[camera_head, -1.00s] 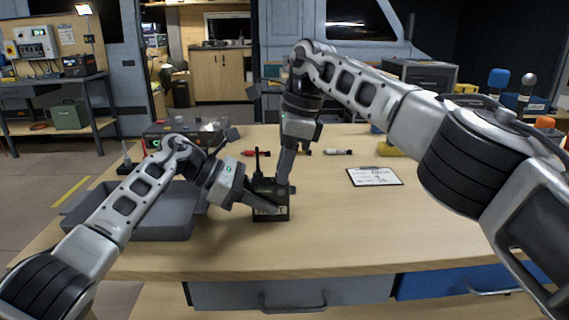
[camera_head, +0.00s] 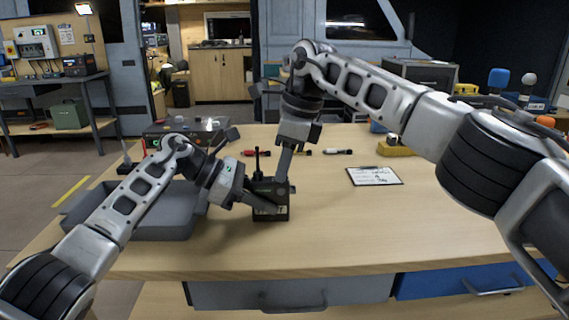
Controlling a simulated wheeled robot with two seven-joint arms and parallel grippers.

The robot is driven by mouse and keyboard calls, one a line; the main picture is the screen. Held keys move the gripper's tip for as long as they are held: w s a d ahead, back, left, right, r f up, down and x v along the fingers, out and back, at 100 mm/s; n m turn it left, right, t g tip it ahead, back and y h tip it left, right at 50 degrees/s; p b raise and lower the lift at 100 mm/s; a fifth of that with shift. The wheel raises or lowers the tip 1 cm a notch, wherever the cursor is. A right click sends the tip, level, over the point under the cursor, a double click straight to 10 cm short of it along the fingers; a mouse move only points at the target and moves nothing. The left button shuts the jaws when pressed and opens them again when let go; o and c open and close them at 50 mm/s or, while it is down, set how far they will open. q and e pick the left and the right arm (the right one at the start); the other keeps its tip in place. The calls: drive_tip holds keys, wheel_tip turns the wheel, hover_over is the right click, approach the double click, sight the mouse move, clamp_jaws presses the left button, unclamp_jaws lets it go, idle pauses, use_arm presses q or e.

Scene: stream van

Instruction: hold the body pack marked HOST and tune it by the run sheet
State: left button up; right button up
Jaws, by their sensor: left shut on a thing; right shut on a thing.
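The body pack (camera_head: 272,194) is a small dark box with a short black antenna, upright on the table. A pale label on its lower front is partly covered, and only its last letter shows. My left gripper (camera_head: 258,203) is shut on the pack's left side and front. My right gripper (camera_head: 282,177) comes down from above and is shut at the pack's top right; what exactly its fingers pinch is too small to tell. The run sheet (camera_head: 375,176) is a white clipboard with handwriting, lying flat to the right, too small to read.
A grey tray (camera_head: 165,231) stands at the left, under my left arm. A dark case (camera_head: 186,134) is behind it. Red, dark and white pens (camera_head: 337,151) and a yellow object (camera_head: 396,149) lie farther back. The table's front and right are clear.

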idle(0.3)
drive_tip(key=shift+m+t, duration=0.4)
drive_tip(key=shift+m, duration=1.1)
drive_tip(key=m, duration=0.2)
drive_tip(key=shift+s+m+t+h, duration=0.15)
drive_tip(key=shift+m+t+h, duration=0.15)
drive_tip(key=shift+a+m+h, duration=0.1)
drive_tip(key=shift+m+h, duration=0.2)
drive_tip(key=shift+m, duration=1.2)
drive_tip(key=shift+t, duration=0.3)
